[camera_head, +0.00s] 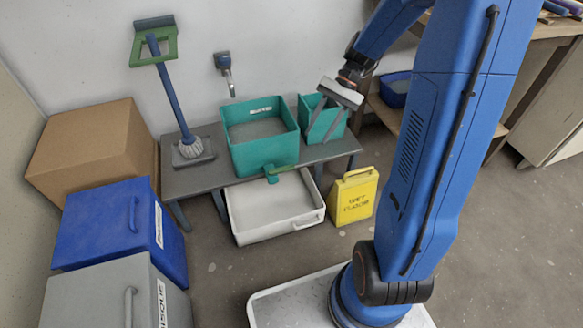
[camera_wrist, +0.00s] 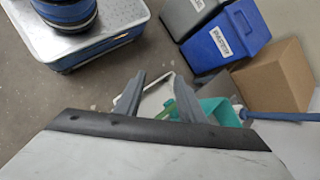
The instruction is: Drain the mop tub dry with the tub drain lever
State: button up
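The teal mop tub (camera_head: 262,157) stands on a low grey bench, with a flat grey surface visible inside it. Its green drain lever (camera_head: 272,172) sits low on the front wall, above a white tray (camera_head: 240,218). My gripper (camera_head: 319,132) points down at the smaller teal bin (camera_head: 339,128), right of the tub. Its fingers are apart with nothing between them; I cannot tell whether they touch the bin. In the wrist view my gripper (camera_wrist: 158,77) also shows spread fingers. The tub (camera_wrist: 222,108) and white tray (camera_wrist: 157,98) are partly hidden there.
A mop (camera_head: 172,95) leans on the bench (camera_head: 215,175) at left. A yellow sign (camera_head: 355,197) stands right of the tray. A cardboard box (camera_head: 90,150), a blue bin (camera_head: 110,228) and a grey bin (camera_head: 105,290) fill the left. A wall tap (camera_head: 224,68) is above.

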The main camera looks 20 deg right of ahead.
jog(key=w+d+f+m+y, duration=0.3)
jog(key=w+f, duration=0.1)
jog(key=f, duration=0.3)
jog(key=w+d+f+m+y, duration=0.2)
jog(key=w+d+f+y, duration=0.1)
jog(key=w+f, duration=0.25)
jog(key=m+t+y, duration=0.4)
jog(key=m+y, duration=0.1)
jog(key=m, duration=0.1)
send_near(291, 166)
jog(key=a, duration=1)
jog(key=shift+w+a+f, duration=0.1)
grip_shut()
